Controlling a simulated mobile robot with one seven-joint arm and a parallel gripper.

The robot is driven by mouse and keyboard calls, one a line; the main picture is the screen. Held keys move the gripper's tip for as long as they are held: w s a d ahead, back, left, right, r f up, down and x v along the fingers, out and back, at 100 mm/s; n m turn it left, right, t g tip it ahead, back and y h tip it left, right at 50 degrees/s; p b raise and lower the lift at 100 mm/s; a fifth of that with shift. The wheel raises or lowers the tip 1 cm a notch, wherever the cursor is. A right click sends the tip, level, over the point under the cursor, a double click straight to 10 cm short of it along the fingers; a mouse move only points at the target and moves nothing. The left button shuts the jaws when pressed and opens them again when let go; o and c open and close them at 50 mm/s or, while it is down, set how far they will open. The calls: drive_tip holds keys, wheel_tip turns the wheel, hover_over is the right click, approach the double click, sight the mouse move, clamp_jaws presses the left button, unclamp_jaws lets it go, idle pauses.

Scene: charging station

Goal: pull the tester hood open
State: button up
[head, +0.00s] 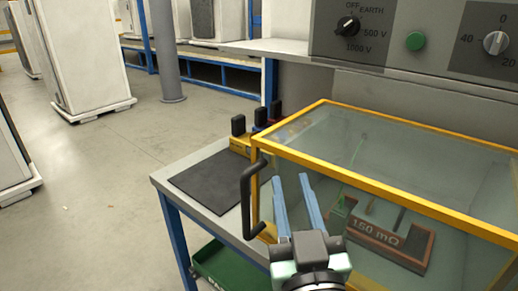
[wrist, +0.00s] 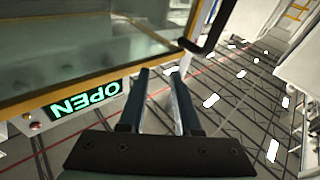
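The tester hood is a clear box with a yellow frame (head: 400,204), and it looks closed over the tester. Its black bar handle (head: 249,200) stands at the hood's left corner in the head view. My gripper (head: 291,177) has two blue fingers, apart and empty, in front of the hood's front pane, right of the handle. In the wrist view the handle (wrist: 207,30) is beyond the fingertips of my gripper (wrist: 160,71), up and to the right, not between them. The hood's yellow edge (wrist: 72,87) runs left of the fingers there.
A lit OPEN sign (wrist: 90,98) shows below the hood edge. The control panel (head: 420,38) is behind. A dark mat (head: 215,180) lies on the bench at left, and a green crate (head: 228,266) stands below.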

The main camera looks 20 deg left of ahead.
sight(241, 188)
drive_tip(key=s+a+f+n+g+y+p, duration=0.1)
drive_tip(key=s+a+f+g+y+p, duration=0.1)
drive_tip(key=s+a+f+g+p, duration=0.3)
drive_tip(key=shift+t, duration=0.6)
drive_tip(key=x, duration=0.4)
drive_tip(key=d+p+x, duration=0.1)
drive_tip(key=x, duration=0.3)
drive_tip(key=w+f+p+x, duration=0.1)
drive_tip(key=x, duration=0.3)
drive_tip(key=shift+w+d, duration=0.1)
drive_tip(key=shift+d, duration=0.2)
clamp_jaws()
